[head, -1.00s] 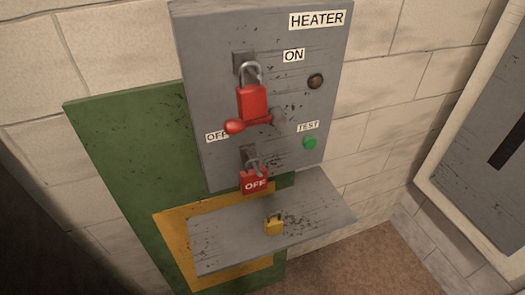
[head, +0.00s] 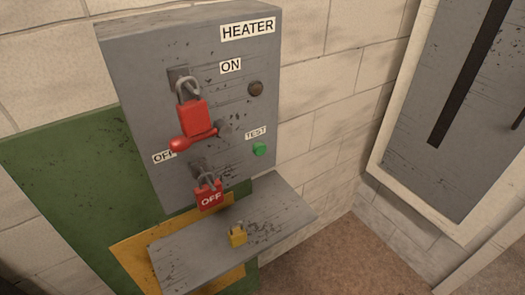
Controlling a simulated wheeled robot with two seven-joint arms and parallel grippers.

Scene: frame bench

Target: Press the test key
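The green test key (head: 259,149) is a small round button on the lower right of the grey heater panel (head: 140,100), just below the TEST label (head: 256,132). Nothing covers it. A red lever handle (head: 190,140) points left toward the OFF label (head: 163,157). A red padlock (head: 194,118) hangs by its shackle above the lever. A second red padlock marked OFF (head: 208,194) hangs lower on the panel. Neither gripper shows in the head view.
A grey shelf (head: 190,258) juts out below the panel with a small yellow padlock (head: 238,235) on it. A dark round lamp or knob (head: 255,89) is below the ON label (head: 231,66). A framed grey panel (head: 450,110) stands at right. The space before the test key is clear.

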